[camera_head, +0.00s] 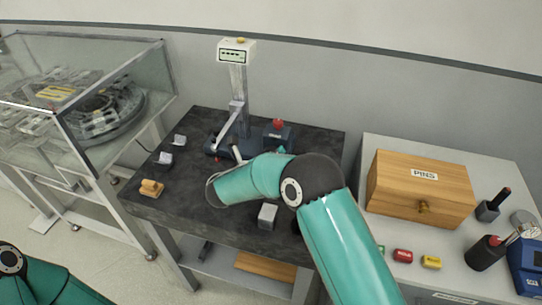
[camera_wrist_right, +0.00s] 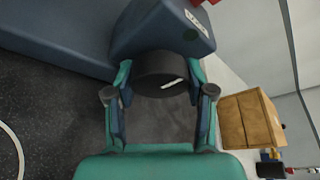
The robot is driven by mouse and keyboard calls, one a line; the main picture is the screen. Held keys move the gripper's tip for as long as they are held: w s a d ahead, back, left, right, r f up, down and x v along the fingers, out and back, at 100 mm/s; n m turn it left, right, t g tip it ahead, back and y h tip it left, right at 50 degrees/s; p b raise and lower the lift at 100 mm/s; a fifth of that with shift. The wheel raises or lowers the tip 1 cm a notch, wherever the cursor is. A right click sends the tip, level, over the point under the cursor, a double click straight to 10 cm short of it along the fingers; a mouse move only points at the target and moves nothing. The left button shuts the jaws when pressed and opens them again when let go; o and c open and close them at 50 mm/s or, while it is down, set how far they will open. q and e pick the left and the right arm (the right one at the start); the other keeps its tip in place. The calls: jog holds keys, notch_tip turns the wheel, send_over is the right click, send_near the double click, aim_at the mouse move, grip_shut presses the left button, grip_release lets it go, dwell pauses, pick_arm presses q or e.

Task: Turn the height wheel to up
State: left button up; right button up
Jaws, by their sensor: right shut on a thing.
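The height wheel (camera_wrist_right: 158,68) is a dark round knob with a short white mark, on the blue-grey housing (camera_wrist_right: 150,25) in the right wrist view. My right gripper (camera_wrist_right: 160,88) has one finger on each side of the wheel and is shut on it. The white mark lies between the fingers, slightly tilted. In the head view, my right arm hides the wheel and most of the gripper. The housing with a red top (camera_head: 278,137) stands beside a column (camera_head: 238,85) with a small display. My left gripper is out of view; only part of that arm shows.
The dark table (camera_head: 160,207) carries several small blocks and a wooden piece (camera_head: 151,188). A glass-walled case (camera_head: 115,105) stands at the left. At the right, a pale table (camera_head: 372,150) holds a wooden PINS box (camera_head: 420,190) and tools.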

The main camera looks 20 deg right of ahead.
jog(key=shift+w+a, duration=0.1)
jog(key=shift+a, duration=0.05)
jog(key=o, duration=1.2)
jog(key=shift+c, duration=0.2)
jog(key=v, duration=1.1)
jog(key=shift+s+a, duration=0.3)
jog(key=shift+r, duration=0.1)
